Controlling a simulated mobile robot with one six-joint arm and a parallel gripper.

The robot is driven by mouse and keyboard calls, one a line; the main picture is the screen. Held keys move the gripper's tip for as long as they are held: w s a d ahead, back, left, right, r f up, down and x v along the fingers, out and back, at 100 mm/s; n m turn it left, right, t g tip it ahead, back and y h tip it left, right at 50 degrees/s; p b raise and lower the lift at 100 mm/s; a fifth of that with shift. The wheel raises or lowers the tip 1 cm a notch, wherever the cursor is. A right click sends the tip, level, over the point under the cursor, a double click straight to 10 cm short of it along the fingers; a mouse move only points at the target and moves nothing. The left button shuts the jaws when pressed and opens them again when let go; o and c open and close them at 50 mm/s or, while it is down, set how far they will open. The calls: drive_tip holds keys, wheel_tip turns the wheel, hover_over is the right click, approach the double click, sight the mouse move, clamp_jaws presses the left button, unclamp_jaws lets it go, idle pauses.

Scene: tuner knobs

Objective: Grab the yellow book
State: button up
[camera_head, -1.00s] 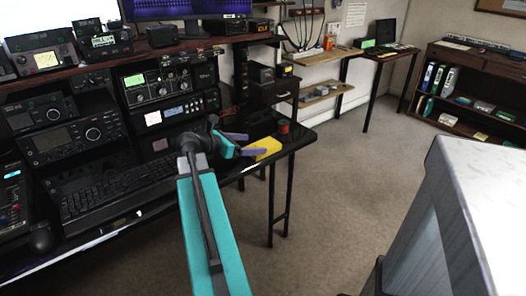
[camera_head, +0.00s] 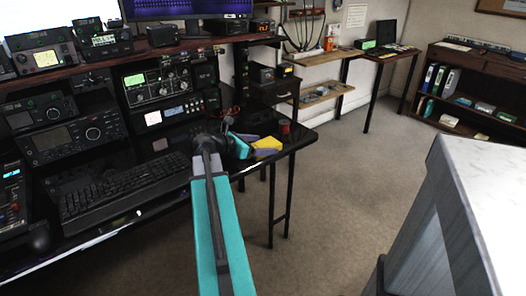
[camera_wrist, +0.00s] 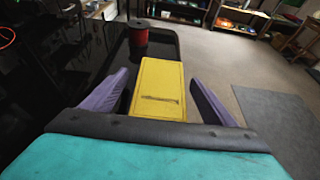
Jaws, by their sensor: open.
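The yellow book (camera_head: 267,144) lies flat on the black desk near its right end. In the wrist view the yellow book (camera_wrist: 160,88) is straight ahead, between the two purple fingers of my gripper (camera_wrist: 158,88). The fingers are spread, one on each side of it, with a gap visible on each side. The near end of the book is hidden by the dark edge of my gripper. In the head view my gripper (camera_head: 256,145) is at the book, its fingers partly hidden.
A red spool (camera_wrist: 138,36) stands on the desk just beyond the book; it also shows in the head view (camera_head: 284,127). The desk's right edge is close to the book. A keyboard (camera_head: 125,188) and radios (camera_head: 70,140) are to the left.

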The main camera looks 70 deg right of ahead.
drive_tip(key=shift+x, duration=1.15)
drive_tip(key=c, duration=1.2)
